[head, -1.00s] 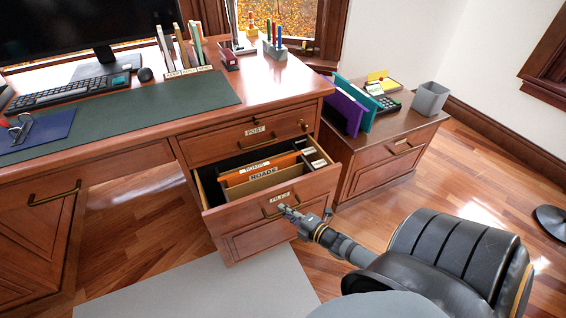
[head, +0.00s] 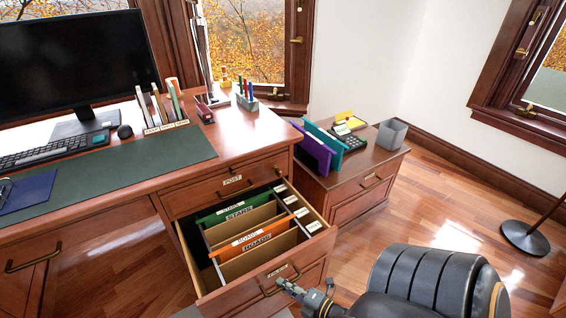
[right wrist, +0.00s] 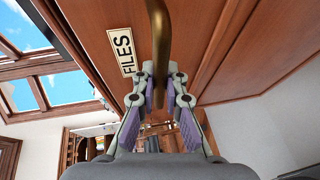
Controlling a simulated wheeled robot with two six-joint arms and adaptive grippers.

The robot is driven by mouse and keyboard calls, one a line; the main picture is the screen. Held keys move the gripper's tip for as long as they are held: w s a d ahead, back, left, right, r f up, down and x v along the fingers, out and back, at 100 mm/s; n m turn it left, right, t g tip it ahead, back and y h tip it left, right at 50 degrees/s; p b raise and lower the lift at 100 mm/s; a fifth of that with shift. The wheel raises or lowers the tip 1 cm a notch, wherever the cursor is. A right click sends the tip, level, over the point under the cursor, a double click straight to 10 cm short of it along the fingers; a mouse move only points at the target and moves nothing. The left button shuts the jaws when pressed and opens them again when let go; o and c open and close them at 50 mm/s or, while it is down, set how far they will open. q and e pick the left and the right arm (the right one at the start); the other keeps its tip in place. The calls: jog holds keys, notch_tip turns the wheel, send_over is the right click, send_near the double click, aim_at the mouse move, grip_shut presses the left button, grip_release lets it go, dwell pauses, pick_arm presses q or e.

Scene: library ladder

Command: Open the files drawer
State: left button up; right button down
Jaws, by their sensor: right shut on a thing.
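The files drawer (head: 220,303) is pulled well out of the desk's right pedestal, below the post drawer. Inside it are hanging folders with roads and stars labels, one orange (head: 255,238) and one green (head: 235,208). My right gripper (head: 284,284) is at the drawer's front, on its brass handle (head: 268,291). In the right wrist view, the fingers of my right gripper (right wrist: 160,80) are shut on the brass handle (right wrist: 158,35), next to the files label (right wrist: 122,51). My left gripper is not in view.
The post drawer (head: 228,185) is shut above. A low side cabinet (head: 360,195) with upright files, a calculator and a grey bin (head: 391,136) stands to the right. A black leather chair (head: 425,280) is close to my right arm. A lamp base (head: 528,238) stands on the floor.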

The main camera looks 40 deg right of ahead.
jog(key=shift+r, duration=0.1)
dwell(0.3)
jog(key=c, duration=1.4)
grip_release()
jog(key=shift+s, duration=0.1)
jog(key=v, duration=1.2)
